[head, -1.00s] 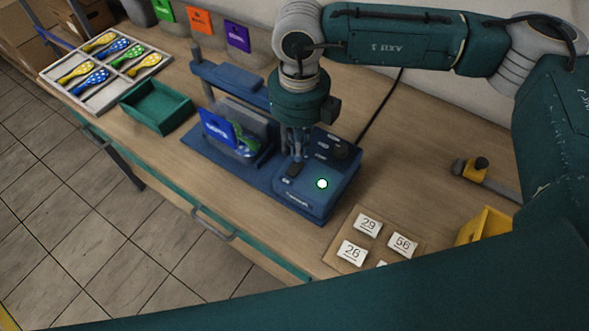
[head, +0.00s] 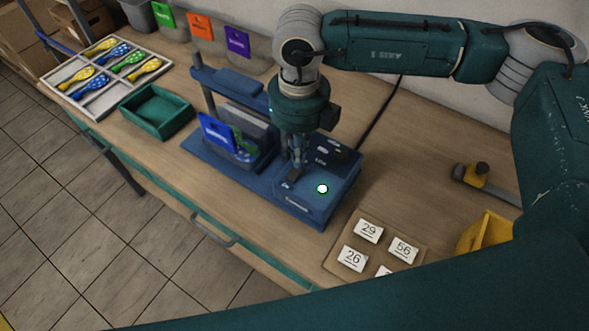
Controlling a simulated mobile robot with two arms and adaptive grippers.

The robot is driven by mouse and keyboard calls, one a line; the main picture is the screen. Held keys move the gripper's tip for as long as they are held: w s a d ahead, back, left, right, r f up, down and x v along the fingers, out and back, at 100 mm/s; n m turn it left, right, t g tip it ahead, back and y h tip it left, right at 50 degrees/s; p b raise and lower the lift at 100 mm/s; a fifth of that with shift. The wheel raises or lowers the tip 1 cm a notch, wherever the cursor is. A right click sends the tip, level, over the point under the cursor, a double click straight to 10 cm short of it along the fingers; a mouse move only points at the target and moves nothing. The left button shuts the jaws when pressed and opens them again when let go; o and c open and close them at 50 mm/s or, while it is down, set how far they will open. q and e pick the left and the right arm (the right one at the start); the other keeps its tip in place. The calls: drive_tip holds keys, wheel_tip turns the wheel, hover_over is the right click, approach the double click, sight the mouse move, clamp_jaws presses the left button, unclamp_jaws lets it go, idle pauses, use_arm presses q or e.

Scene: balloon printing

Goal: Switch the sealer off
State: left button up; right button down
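The sealer (head: 230,170) is a blue machine on the wooden table, with a press frame at its left and a control box (head: 312,207) at its right. A white lamp with a green rim (head: 322,189) is lit on top of the box. A small dark rocker switch (head: 294,174) lies near the box's left front. My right gripper (head: 296,165) points straight down just behind and over this switch. Its fingers look narrow and close together, but their gap and any contact are not clear. A blue printed bag (head: 216,132) stands in the sealer. My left gripper is out of view.
A green tray (head: 157,110) and a divided tray (head: 77,95) of coloured balloons lie to the left. A board (head: 343,248) with number cards, a yellow bin (head: 484,236) and a yellow-grey tool (head: 484,182) lie right. A black cable (head: 378,115) runs behind the sealer.

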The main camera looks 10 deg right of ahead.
drive_tip(key=shift+f+b, duration=1.2)
drive_tip(key=shift+b, duration=0.05)
idle(0.8)
drive_tip(key=shift+s+r, duration=0.1)
drive_tip(key=shift+r, duration=0.05)
drive_tip(key=shift+r+p, duration=0.35)
drive_tip(key=shift+r, duration=0.2)
drive_tip(key=shift+r+p, duration=0.95)
drive_tip(key=shift+r, duration=1.95)
